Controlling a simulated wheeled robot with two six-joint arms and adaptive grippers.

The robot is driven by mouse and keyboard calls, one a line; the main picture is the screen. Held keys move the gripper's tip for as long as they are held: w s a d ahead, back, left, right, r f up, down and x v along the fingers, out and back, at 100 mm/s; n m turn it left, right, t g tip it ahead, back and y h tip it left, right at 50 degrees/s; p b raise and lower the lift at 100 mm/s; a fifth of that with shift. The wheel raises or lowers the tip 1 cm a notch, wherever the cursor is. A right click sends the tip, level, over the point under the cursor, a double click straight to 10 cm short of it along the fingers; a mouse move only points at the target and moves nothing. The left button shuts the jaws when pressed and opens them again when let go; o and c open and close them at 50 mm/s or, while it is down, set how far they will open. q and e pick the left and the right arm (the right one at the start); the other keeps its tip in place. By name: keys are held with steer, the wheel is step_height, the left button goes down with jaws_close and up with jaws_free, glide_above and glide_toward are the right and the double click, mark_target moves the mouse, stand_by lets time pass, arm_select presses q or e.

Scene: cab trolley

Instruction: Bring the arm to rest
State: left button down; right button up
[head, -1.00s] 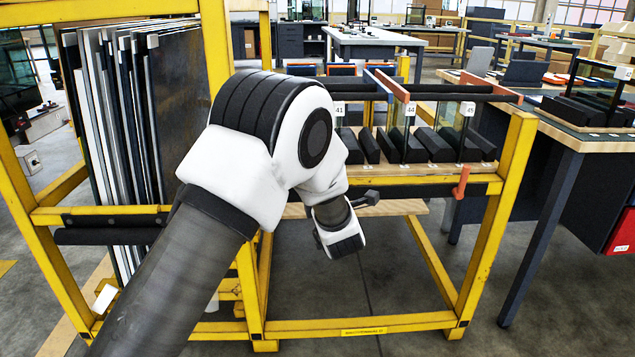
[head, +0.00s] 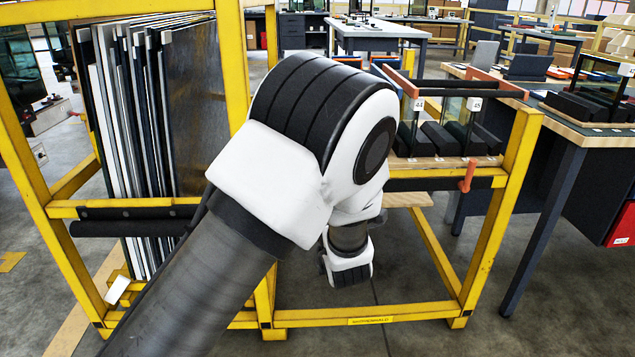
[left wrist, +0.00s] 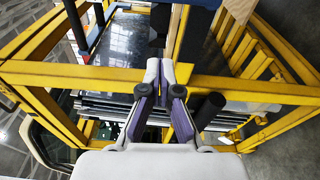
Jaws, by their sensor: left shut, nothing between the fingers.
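My left arm comes in from the lower left of the head view, with its large white and black joint in front of the yellow trolley (head: 387,321). My wrist hangs bent down beyond that joint, and the fingers are hidden in this view. In the left wrist view my left gripper (left wrist: 160,68) is shut and empty, its fingertips together in front of a yellow trolley post. I cannot tell whether the fingertips touch the post. My right gripper is in neither view.
Dark and pale panels (head: 150,140) stand upright in the trolley's left bay. Black slotted blocks and a glass pane (head: 453,120) sit on its right shelf, beside an orange clamp (head: 468,175). A workbench (head: 590,138) stands at right. Floor between trolley and bench is clear.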

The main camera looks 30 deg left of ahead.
arm_select(q)
steer(key=shift+d, duration=0.1)
steer(key=shift+f, duration=0.1)
stand_by(0.3)
steer(key=s+a+f+m+g+h, duration=0.15)
steer(key=s+f, duration=0.35)
steer(key=f, duration=0.5)
steer(key=s+a+f+m+g+h, duration=0.1)
steer(key=s+f+m+g+h, duration=0.3)
steer(key=f, duration=0.6)
steer(key=s+a+f+m+g+y, duration=0.1)
steer(key=s+f, duration=0.5)
steer(key=f, duration=0.3)
steer(key=s+d+f+m+g+h, duration=0.2)
steer(key=s+f+m, duration=0.3)
steer(key=s, duration=0.3)
steer(key=s+d+f+m+g+h, duration=0.25)
steer(key=s+f+m, duration=0.2)
steer(key=s, duration=0.25)
steer(key=s+d+m+g+h, duration=0.25)
steer(key=s+d+m, duration=0.25)
steer(key=s+m, duration=0.35)
step_height(320, 180, up, 32)
steer(key=w+m+p, duration=0.1)
steer(key=p, duration=3)
steer(key=shift+a+f+m, duration=0.15)
steer(key=shift+a+m, duration=0.15)
steer(key=shift+m, duration=0.05)
